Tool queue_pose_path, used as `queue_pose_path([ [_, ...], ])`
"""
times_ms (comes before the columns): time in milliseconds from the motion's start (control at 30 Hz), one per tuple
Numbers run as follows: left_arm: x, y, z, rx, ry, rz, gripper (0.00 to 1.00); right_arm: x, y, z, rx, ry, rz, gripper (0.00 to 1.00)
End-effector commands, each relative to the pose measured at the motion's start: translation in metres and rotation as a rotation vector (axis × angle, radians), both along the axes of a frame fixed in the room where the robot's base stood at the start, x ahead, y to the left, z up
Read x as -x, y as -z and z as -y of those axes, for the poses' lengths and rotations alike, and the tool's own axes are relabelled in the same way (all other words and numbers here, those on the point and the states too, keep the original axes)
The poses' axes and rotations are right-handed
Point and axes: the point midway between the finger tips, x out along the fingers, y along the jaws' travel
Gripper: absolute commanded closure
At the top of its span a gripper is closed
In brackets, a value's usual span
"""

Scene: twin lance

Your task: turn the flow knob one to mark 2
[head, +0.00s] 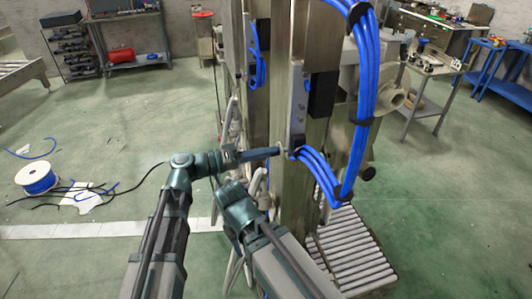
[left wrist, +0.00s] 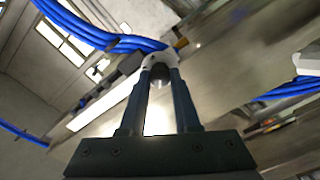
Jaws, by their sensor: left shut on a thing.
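My left gripper (head: 278,151) reaches in from the left to the side of the metal column. In the left wrist view its two dark fingers (left wrist: 160,82) are closed around a small, round, pale knob (left wrist: 159,62). The knob's front is partly hidden between the fingertips, and no mark or number on it can be read. In the head view the knob is too small and covered to tell its setting. Part of my right arm (head: 243,210) shows low in the head view, but its gripper fingers do not show.
A tall metal column (head: 298,190) stands ahead with blue hoses (head: 362,100) looping down its right side close to my left gripper. A roller conveyor (head: 350,250) lies at its foot. A cable spool (head: 37,178) lies on open floor at left.

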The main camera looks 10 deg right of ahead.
Motion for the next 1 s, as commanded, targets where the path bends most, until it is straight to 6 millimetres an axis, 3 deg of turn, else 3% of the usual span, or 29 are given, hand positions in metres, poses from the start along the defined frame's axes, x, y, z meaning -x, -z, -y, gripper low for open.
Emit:
queue_pose_path([
  [433,-0.0005,0.0001,-0.0003,0.000,-0.001,-0.007,1.00,0.0000,0.0000,0.0000,0.000,0.000,0.000,0.50],
  [467,-0.0005,0.0001,-0.0003,0.000,-0.001,-0.007,0.64,0.0000,0.0000,0.0000,0.000,0.000,0.000,0.50],
  [600,-0.0004,0.0001,-0.0003,0.000,-0.001,-0.007,0.39,0.0000,0.0000,0.0000,0.000,0.000,0.000,0.50],
  [1000,-0.0001,0.0000,-0.0089,0.000,-0.003,-0.007,0.39,0.0000,-0.0001,0.0000,0.000,0.000,0.000,0.50],
])
